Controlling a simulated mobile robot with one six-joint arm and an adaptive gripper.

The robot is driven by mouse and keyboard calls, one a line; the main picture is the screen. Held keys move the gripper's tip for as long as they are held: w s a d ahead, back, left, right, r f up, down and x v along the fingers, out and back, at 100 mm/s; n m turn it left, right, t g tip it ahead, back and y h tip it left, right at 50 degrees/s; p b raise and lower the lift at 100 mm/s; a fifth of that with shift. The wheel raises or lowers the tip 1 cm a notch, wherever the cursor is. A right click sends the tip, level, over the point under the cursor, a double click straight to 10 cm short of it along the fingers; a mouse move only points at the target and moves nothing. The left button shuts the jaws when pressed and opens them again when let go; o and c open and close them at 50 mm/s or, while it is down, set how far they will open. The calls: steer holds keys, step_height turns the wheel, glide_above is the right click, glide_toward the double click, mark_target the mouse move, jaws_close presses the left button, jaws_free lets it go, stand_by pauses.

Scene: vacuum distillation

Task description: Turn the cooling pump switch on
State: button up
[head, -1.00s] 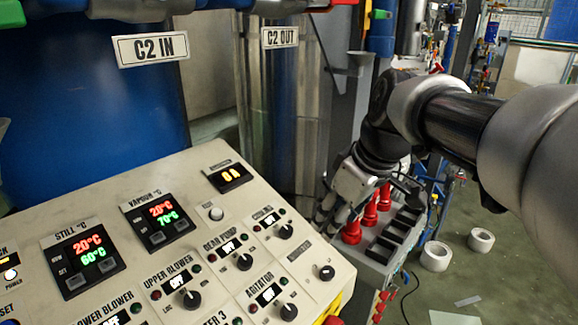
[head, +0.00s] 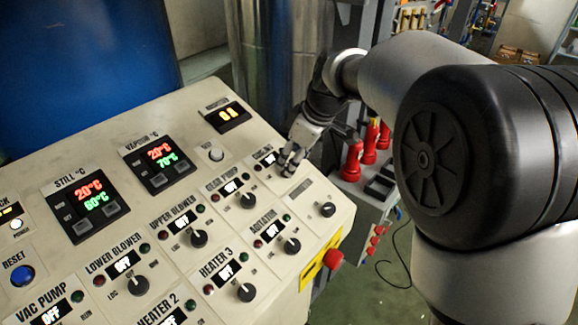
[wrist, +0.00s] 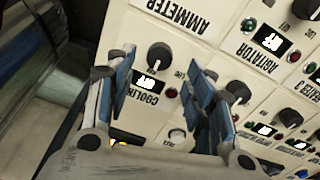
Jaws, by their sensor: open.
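The cooling pump switch is a black rotary knob on the sloping beige control panel (head: 225,92). In the wrist view, which sees the panel upside down, the knob (wrist: 159,56) lies between and just beyond my open fingertips, apart from them. Its small lit display (wrist: 148,82) and the partly covered COOLING label (wrist: 145,96) sit beside it; the display text is too small to read. In the head view my gripper (head: 289,165) is over the knob's place near the panel's upper right and hides the knob.
The gear pump knob (head: 247,201) and agitator knob (head: 291,246) are close neighbours. A red button (head: 333,258) is at the panel's right edge. Red-handled items (head: 352,160) stand behind the panel. Space above the panel is free.

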steer(key=shift+x, duration=2.35)
steer(key=c, duration=1.1)
